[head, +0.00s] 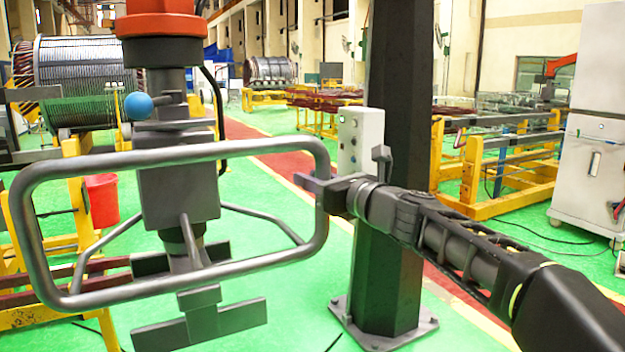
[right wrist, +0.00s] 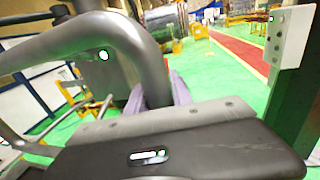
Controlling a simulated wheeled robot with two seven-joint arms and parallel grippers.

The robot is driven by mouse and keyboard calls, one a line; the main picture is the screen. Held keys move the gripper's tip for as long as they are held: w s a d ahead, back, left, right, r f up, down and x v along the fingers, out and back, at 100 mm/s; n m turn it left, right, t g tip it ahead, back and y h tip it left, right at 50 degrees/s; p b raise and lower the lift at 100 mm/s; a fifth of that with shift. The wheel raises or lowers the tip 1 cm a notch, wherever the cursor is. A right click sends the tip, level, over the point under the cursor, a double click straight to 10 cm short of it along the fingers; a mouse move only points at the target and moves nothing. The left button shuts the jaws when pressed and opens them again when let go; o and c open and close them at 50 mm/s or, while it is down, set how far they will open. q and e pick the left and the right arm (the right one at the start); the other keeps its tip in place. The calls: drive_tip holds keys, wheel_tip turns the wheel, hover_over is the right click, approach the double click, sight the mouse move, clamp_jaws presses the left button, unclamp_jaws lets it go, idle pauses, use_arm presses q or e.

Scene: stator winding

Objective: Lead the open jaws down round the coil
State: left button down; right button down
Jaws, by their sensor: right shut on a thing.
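A hanging lifting tool (head: 180,185) with a grey tube handle frame (head: 170,156) fills the left of the head view. My right gripper (head: 324,192) is shut on the right side of this frame; in the right wrist view its fingers (right wrist: 166,95) close on the thick grey tube (right wrist: 120,35). At the tool's foot are flat jaw plates, one in front (head: 235,315) and one behind (head: 150,264), with a gap between them. Dark red bars (head: 60,296), perhaps the coil, lie on a yellow stand behind and left of the jaws; their relation in depth is unclear. My left gripper is not in view.
A dark pillar (head: 385,260) with a grey control box (head: 358,140) stands close behind my right gripper. A wound stator (head: 75,80) is at the back left, near a red bucket (head: 101,200). Yellow racks (head: 515,185) and a white cabinet (head: 592,165) stand right.

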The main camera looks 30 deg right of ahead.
idle(0.6)
drive_tip(key=c, duration=1.7)
unclamp_jaws()
clamp_jaws()
